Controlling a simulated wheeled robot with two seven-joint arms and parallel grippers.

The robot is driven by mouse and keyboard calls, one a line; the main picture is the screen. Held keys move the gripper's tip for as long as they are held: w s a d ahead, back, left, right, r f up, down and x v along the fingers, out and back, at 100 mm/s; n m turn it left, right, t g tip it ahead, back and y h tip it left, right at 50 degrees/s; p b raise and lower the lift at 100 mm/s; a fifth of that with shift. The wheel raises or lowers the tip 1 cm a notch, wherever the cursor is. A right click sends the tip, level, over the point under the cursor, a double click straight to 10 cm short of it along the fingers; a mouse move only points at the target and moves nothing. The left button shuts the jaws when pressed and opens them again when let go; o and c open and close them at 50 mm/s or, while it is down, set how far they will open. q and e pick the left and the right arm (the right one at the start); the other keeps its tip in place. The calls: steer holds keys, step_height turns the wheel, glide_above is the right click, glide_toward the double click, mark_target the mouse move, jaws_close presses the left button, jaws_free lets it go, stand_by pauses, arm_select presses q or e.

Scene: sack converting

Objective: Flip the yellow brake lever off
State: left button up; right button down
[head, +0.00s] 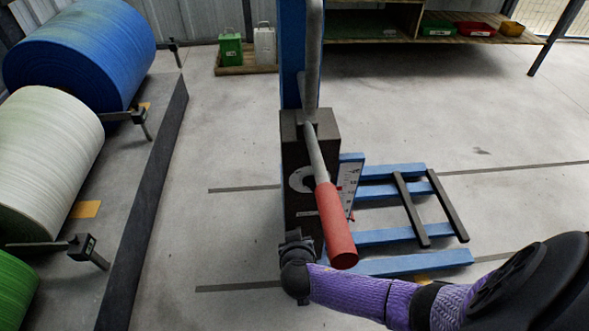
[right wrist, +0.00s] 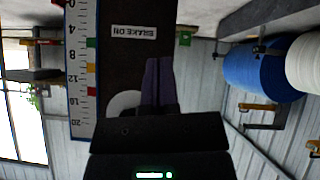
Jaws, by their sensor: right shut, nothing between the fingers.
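A dark brake box (head: 322,128) stands on a blue post, with a pale round disc (head: 300,180) on its face. I can make out no yellow lever in either view; my gripper covers part of the box face. In the right wrist view an upside-down "BRAKE ON" label (right wrist: 134,32) is on the dark face, and a pale curved ring (right wrist: 124,103) shows beside my fingers. My right gripper (right wrist: 158,62) is shut and empty in front of that face. In the head view its black wrist is at the box's lower front. My left gripper is not in view.
A long red-handled lever (head: 336,225) slants across the box front, close above my right wrist. A blue rack (head: 400,262) with dark bars lies at right. Large rolls (head: 85,50) line the left. A numbered scale (right wrist: 82,70) stands beside the box face. Open floor lies at left of the box.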

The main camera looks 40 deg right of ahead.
steer(key=x, duration=0.1)
steer(key=b+x, duration=0.2)
steer(key=x, duration=0.1)
steer(key=shift+s+f, duration=0.3)
steer(key=shift+f, duration=0.1)
steer(key=shift+s+a+f+b, duration=0.2)
steer(key=shift+s+f+b, duration=0.55)
steer(key=shift+f, duration=0.15)
steer(key=shift+s+f, duration=0.15)
steer(key=shift+f, duration=0.1)
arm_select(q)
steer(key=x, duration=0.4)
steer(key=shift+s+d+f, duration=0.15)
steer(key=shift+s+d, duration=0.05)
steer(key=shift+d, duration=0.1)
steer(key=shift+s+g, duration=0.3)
arm_select(e)
steer(key=shift+a, duration=0.1)
